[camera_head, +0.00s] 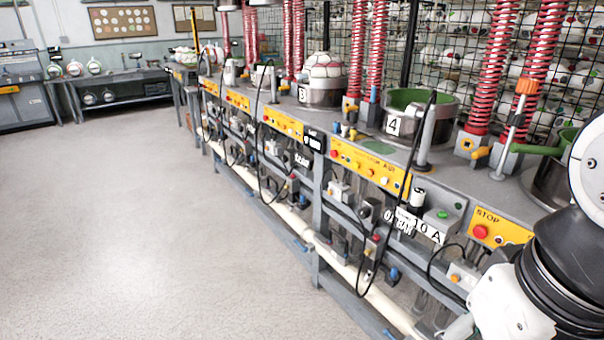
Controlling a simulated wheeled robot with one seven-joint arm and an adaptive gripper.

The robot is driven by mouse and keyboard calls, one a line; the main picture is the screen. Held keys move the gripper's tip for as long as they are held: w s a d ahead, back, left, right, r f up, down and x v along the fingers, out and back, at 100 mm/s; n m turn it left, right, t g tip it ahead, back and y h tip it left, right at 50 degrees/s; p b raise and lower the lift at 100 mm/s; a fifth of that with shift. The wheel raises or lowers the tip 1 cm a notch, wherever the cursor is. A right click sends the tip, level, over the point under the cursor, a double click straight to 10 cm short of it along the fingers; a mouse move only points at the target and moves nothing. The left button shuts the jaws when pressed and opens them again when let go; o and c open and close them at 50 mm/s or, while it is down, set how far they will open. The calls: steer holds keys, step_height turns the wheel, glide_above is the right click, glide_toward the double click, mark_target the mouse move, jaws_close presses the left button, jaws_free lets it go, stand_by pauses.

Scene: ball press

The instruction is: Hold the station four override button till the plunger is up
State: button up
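Station four carries a white "4" plate (393,125) on a round metal mould (436,104) with a green inside. Below it is a yellow panel (368,165) with a red button at its left end and several small controls. A grey box (438,212) with a green button (441,214) is right of that panel; I cannot tell from its labels whether this is the override button. I cannot make out the plunger's position. My white and black arm fills the lower right corner. My gripper's fingertips do not show.
The long grey bench (470,160) runs from front right to back left, with red springs (489,65) standing on it. Station 3's mould (322,92) holds a ball (324,66). Black cables hang over the front. A yellow STOP panel (497,228) is at right. The floor (150,220) at left is clear.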

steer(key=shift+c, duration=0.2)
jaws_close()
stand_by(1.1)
